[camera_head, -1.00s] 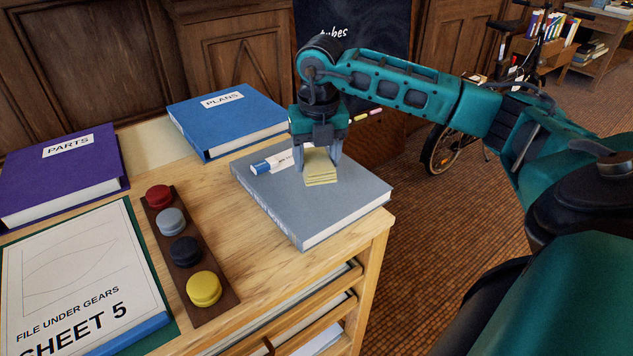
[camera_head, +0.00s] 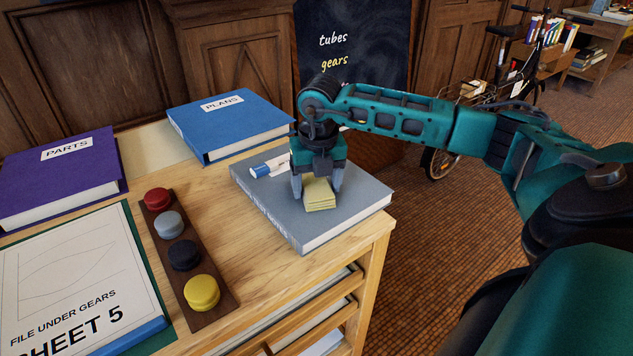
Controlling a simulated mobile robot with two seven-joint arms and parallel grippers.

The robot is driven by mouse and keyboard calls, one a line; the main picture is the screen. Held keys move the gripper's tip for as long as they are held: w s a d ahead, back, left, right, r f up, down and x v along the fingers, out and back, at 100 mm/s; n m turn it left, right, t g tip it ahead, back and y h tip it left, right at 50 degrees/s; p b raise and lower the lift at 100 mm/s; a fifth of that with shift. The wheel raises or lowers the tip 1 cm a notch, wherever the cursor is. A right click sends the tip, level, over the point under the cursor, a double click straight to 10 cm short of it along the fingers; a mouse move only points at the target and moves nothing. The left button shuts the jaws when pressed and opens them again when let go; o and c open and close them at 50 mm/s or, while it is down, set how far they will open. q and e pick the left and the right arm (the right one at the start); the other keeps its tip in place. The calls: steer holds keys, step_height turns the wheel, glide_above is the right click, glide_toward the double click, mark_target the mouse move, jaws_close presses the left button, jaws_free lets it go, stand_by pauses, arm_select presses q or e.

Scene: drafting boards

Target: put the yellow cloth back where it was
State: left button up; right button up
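The yellow cloth (camera_head: 319,195) is a small folded stack over the grey book (camera_head: 265,205) at the right end of the wooden cabinet top. My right gripper (camera_head: 317,188) points down with one finger on each side of the cloth and is shut on it. I cannot tell whether the cloth's underside touches the book. A small blue-and-white object (camera_head: 266,166) lies on the book, left of the gripper. My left gripper is not in view.
A dark strip (camera_head: 216,314) holds red, grey, black and yellow round pieces. Blue (camera_head: 225,120) and purple (camera_head: 60,175) binders lie behind, and a sheet (camera_head: 70,280) lies front left. The cabinet edge is right of the book. A blackboard (camera_head: 355,50) stands behind.

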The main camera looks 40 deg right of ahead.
mark_target(318, 191)
steer(key=shift+o, duration=1.3)
steer(key=shift+r, duration=0.15)
steer(key=shift+r, duration=0.35)
step_height(318, 191, up, 11)
steer(key=s+p, duration=0.1)
steer(key=p, duration=0.1)
steer(key=shift+s+a+r, duration=0.15)
steer(key=shift+a, duration=0.25)
steer(key=shift+s, duration=0.1)
